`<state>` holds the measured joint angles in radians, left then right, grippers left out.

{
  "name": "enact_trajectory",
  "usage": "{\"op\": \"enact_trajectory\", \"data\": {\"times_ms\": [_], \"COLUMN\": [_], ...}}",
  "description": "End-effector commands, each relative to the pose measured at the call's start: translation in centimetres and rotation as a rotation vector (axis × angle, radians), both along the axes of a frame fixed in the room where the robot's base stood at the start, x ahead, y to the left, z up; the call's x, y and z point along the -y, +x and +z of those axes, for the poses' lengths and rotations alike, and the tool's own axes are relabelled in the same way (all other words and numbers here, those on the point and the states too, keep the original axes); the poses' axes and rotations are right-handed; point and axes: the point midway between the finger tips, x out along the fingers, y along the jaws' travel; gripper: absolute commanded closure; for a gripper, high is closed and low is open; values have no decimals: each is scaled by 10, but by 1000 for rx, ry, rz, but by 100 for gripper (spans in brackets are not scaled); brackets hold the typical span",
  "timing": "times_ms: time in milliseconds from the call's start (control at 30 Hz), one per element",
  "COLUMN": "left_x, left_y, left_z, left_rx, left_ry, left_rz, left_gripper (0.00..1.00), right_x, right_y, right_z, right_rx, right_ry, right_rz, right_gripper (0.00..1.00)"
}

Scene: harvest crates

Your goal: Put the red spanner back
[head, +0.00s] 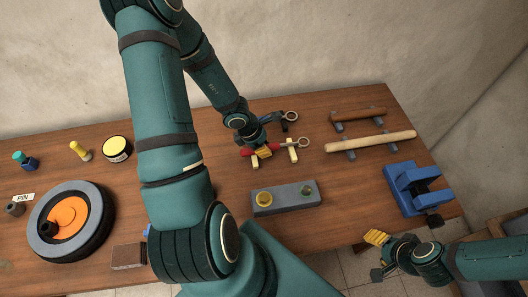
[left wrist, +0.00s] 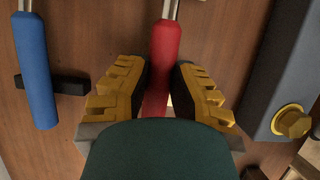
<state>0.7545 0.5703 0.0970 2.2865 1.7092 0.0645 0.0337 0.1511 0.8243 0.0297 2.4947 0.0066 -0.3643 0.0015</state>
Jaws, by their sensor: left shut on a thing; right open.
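The red spanner (head: 272,149) has a red handle and a metal shaft with a ring end pointing right. In the head view it is at a pair of pale rests (head: 293,156) at the back middle of the table. I cannot tell whether it touches them. My left gripper (head: 255,153) is shut on its handle from above. In the left wrist view the red handle (left wrist: 165,50) runs between the two yellow fingers (left wrist: 160,100). My right gripper (head: 377,255) is open and empty, off the table's front right edge.
A blue spanner (left wrist: 32,60) lies beside it on a dark rest (left wrist: 68,84). A grey block (head: 286,200) with a yellow bolt is in front. Two wooden handles (head: 370,142) on rests and a blue vice (head: 411,187) are right. A wheel (head: 88,245) is left.

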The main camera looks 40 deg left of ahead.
Motion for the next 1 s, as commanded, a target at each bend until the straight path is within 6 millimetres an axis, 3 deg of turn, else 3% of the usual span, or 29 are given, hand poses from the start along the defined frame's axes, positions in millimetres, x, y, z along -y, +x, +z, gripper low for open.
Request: {"op": "enact_trajectory", "data": {"times_ms": [33, 100, 333, 367, 400, 433, 867, 1000], "left_x": [1, 0, 0, 0, 0, 0, 0, -4], "left_y": [1, 1, 0, -1, -1, -1, 0, -4], "left_z": [-11, -16, -15, -15, -15, -15, -21, 0], "left_rx": [1, 1, -1, -1, -1, -1, 0, 0], "left_ry": [0, 0, 1, 0, 0, 0, 0, 0], "left_rz": [-3, -2, 0, 0, 0, 0, 1, 1], "left_gripper": [100, 100, 100, 71, 57, 56, 56, 56], "right_x": [-1, -1, -1, -1, -1, -1, -1, 0], "right_y": [0, 1, 1, 1, 1, 1, 1, 0], "right_z": [-12, -16, -15, -15, -15, -15, -21, 1], "right_rx": [0, 0, 1, 1, 1, 1, 0, 1], "right_ry": [-1, -2, -3, -3, -3, -3, -4, -1], "right_rz": [1, 1, 0, 0, 0, 0, 0, 0], "right_gripper": [45, 45, 45, 45, 45, 45, 45, 45]}}
